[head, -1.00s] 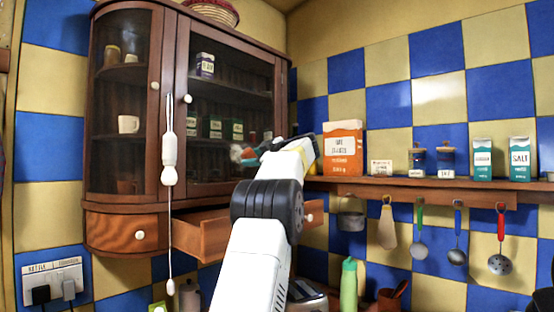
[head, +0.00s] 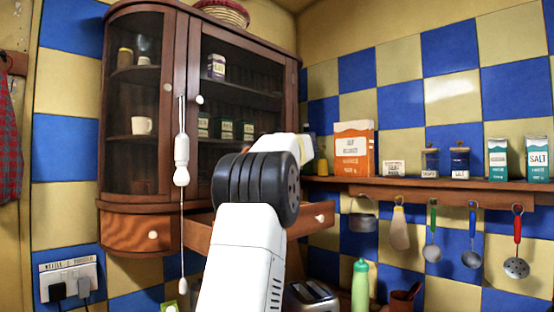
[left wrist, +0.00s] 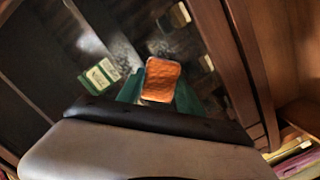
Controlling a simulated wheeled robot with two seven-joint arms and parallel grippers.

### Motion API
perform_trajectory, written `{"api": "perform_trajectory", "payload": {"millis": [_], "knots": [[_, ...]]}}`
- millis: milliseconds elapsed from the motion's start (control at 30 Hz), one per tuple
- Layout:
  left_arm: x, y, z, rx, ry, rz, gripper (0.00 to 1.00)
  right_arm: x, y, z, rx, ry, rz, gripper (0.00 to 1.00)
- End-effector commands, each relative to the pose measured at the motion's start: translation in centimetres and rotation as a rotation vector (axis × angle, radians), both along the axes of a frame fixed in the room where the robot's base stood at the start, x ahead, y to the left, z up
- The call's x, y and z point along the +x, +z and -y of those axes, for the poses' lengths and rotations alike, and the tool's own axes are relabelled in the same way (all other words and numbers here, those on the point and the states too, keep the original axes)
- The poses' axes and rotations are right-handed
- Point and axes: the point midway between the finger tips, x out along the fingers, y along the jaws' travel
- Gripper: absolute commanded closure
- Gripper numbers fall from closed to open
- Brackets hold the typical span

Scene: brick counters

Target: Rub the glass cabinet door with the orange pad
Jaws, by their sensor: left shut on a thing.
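The wooden cabinet's glass door (head: 246,88) is shut in the head view, with tins and boxes behind the pane. Its dark pane (left wrist: 125,25) fills much of the left wrist view and shows pale smeary streaks. My left gripper (left wrist: 160,90) has green fingers shut on the orange pad (left wrist: 162,78), which faces the pane. I cannot tell whether the pad touches the glass. In the head view my white and black arm hides the gripper and pad in front of the lower door. My right gripper is in neither view.
A drawer (head: 310,218) stands open below the door, close to my arm. An orange box (head: 353,150) and jars stand on the right shelf, with utensils hanging below.

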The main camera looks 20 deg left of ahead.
Motion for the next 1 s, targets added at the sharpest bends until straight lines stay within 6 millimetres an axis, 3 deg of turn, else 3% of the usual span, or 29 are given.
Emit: {"api": "perform_trajectory", "payload": {"millis": [200, 400, 767, 1000], "knots": [[-1.9, 0.1, -0.8, 0.0, 0.003, 0.001, 0.9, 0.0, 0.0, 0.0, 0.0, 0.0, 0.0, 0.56], [-2.4, 0.1, -1.1, 0.0, 0.002, 0.001, 0.9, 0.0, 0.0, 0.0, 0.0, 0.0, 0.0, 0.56], [-2.2, 1.6, -1.0, 0.0, 0.002, 0.002, 0.9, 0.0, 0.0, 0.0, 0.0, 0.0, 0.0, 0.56], [-0.2, 1.5, -0.1, 0.001, 0.001, 0.0, 0.9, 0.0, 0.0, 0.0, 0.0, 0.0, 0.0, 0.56]]}}
